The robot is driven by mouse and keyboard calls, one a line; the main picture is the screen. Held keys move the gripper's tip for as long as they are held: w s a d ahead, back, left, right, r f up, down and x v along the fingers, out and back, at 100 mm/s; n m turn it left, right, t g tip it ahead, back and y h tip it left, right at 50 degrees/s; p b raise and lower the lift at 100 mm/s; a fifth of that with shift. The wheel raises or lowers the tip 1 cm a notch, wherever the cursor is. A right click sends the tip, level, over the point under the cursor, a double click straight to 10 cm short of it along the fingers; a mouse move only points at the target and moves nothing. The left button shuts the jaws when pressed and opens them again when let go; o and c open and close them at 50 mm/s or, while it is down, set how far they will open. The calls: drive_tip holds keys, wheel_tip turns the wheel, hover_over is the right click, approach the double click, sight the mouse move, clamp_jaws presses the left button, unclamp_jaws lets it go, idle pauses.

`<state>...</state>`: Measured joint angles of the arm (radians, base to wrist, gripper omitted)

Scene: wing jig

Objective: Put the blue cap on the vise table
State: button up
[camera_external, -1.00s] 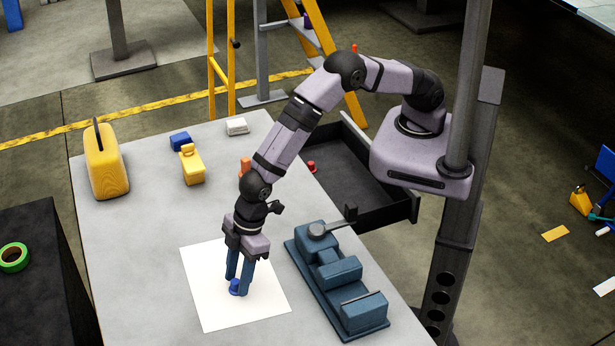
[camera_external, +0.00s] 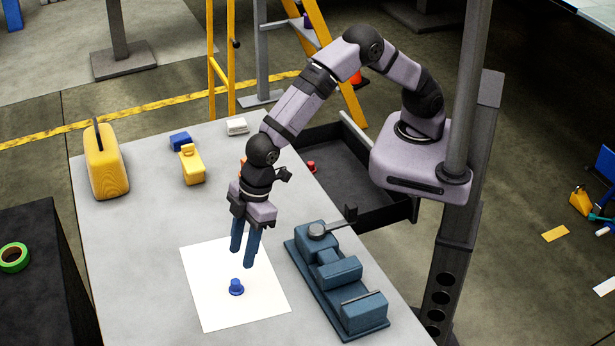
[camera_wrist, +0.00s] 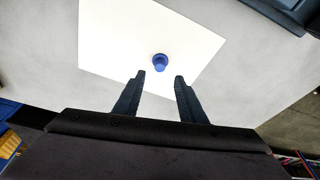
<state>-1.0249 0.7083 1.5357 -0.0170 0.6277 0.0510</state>
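The blue cap (camera_external: 236,287) sits on a white sheet (camera_external: 205,305) on the grey table. In the wrist view the blue cap (camera_wrist: 160,61) lies beyond the fingertips, about midway between their lines. My gripper (camera_external: 242,258) hangs above the cap, apart from it, with its two blue fingers spread and nothing between them. The wrist view also shows my gripper (camera_wrist: 159,76) open and empty. The blue vise (camera_external: 336,280) stands on the table to the right of the sheet. Its edge shows at the top right of the wrist view (camera_wrist: 285,10).
A yellow toaster-shaped block (camera_external: 106,165), a yellow container (camera_external: 191,166), a blue block (camera_external: 180,141) and a white block (camera_external: 237,127) stand at the table's back. An open black drawer (camera_external: 350,190) with a red piece (camera_external: 311,167) is behind the vise. The table's left-middle is clear.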

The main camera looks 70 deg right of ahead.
drive_tip(key=shift+b+v, duration=0.3)
drive_tip(key=shift+v, duration=1.55)
drive_tip(key=w+d+r+m+h, duration=0.1)
drive_tip(key=w+d+m, duration=0.2)
drive_tip(key=d, duration=1)
drive_tip(key=w+d+r+m+h, duration=0.1)
drive_tip(key=w+d+m, duration=0.2)
drive_tip(key=d, duration=1.1)
drive_tip(key=s+d+f+m, duration=0.1)
drive_tip(key=s+d+m, duration=0.1)
drive_tip(key=s+d, duration=0.4)
drive_tip(key=s+d+f+m+g, duration=0.1)
drive_tip(key=s+d+m, duration=0.2)
drive_tip(key=d, duration=0.9)
drive_tip(key=s, duration=0.3)
drive_tip(key=shift+d+g, duration=0.3)
drive_tip(key=shift+d, duration=0.1)
